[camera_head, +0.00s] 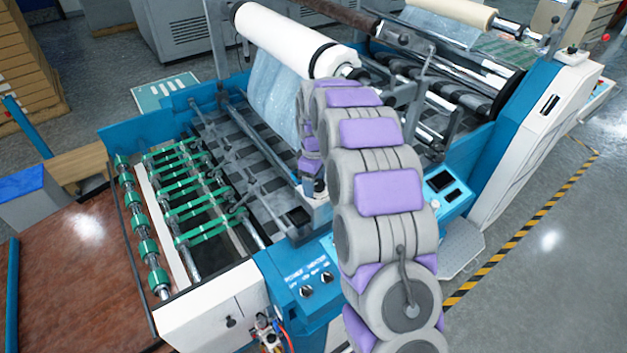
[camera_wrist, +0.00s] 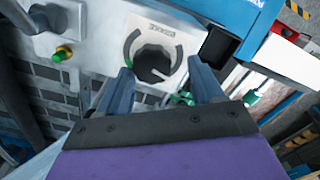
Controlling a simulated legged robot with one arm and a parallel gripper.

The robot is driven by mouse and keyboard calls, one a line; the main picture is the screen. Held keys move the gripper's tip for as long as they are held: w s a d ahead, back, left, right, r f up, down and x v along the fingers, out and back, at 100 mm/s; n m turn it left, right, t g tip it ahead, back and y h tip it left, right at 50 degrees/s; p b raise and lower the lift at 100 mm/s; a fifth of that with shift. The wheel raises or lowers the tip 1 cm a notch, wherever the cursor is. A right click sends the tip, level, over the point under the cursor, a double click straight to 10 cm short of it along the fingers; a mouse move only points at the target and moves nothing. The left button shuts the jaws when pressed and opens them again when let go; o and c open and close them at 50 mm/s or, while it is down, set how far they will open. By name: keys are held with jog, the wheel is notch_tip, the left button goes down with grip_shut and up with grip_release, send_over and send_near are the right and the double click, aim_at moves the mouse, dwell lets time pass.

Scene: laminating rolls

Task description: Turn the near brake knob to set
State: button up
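A dark round knob (camera_wrist: 154,63) sits on a white dial plate in the wrist view. A grey arc with a green part at its left end surrounds it, under a small label too blurred to read. My gripper (camera_wrist: 159,68) is open, with one blue-grey finger to each side of the knob's lower half. I cannot tell whether either finger touches it. In the head view my grey and purple arm reaches over the machine (camera_head: 262,290) and hides this knob and my gripper.
A green button (camera_wrist: 62,53) is left of the dial. In the head view, two small dark knobs (camera_head: 317,285) sit on the blue front panel left of my arm. A white film roll (camera_head: 290,38) lies behind, and green-ringed rollers (camera_head: 190,190) are at left.

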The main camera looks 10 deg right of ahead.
jog(key=shift+d, duration=1.05)
jog(key=c, duration=0.4)
jog(key=shift+s+a+r, duration=0.1)
jog(key=shift+r, duration=0.05)
jog(key=c, duration=0.3)
jog(key=shift+a, duration=0.4)
jog(key=shift+c, duration=1.2)
jog(key=shift+d, duration=0.1)
jog(key=shift+m, duration=0.3)
